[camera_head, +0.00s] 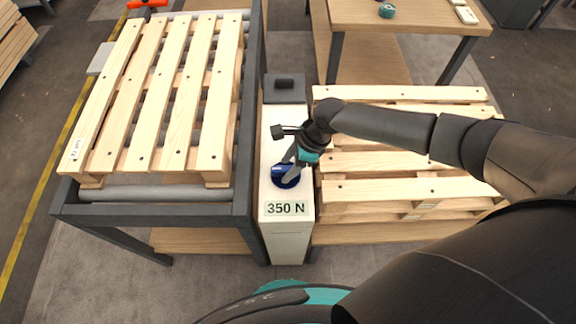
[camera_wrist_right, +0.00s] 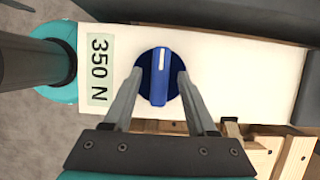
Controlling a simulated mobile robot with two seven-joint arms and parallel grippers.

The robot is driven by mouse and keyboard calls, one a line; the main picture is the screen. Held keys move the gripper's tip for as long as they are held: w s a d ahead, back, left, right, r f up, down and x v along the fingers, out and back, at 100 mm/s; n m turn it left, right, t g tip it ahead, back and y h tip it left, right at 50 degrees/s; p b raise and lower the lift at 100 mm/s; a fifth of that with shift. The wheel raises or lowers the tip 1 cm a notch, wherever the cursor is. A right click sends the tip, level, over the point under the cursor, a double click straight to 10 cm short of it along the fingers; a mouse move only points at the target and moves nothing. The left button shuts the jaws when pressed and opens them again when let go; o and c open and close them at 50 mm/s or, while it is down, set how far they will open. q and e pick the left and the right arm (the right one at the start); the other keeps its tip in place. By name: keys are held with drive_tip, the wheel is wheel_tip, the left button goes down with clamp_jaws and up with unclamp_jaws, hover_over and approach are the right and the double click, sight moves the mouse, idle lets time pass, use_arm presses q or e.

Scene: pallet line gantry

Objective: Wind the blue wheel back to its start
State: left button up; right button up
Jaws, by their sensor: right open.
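The blue wheel (camera_head: 285,176) is a round knob on top of a narrow white box (camera_head: 272,150) marked 350 N. In the right wrist view the blue wheel (camera_wrist_right: 157,88) shows a raised bar across its middle with a white line at one end. My right gripper (camera_head: 289,168) is over the wheel from above. In the right wrist view my right gripper (camera_wrist_right: 158,78) is open, with one finger on each side of the raised bar and gaps visible between them. The fingers hide part of the wheel's rim. My left gripper is out of view.
A roller frame (camera_head: 247,120) with a wooden pallet (camera_head: 160,95) stands left of the box. Stacked pallets (camera_head: 350,190) stand right, under my right arm. A dark block (camera_head: 284,87) sits at the box's far end. A wooden table (camera_head: 410,14) is behind.

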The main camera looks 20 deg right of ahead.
clamp_jaws()
idle(0.5)
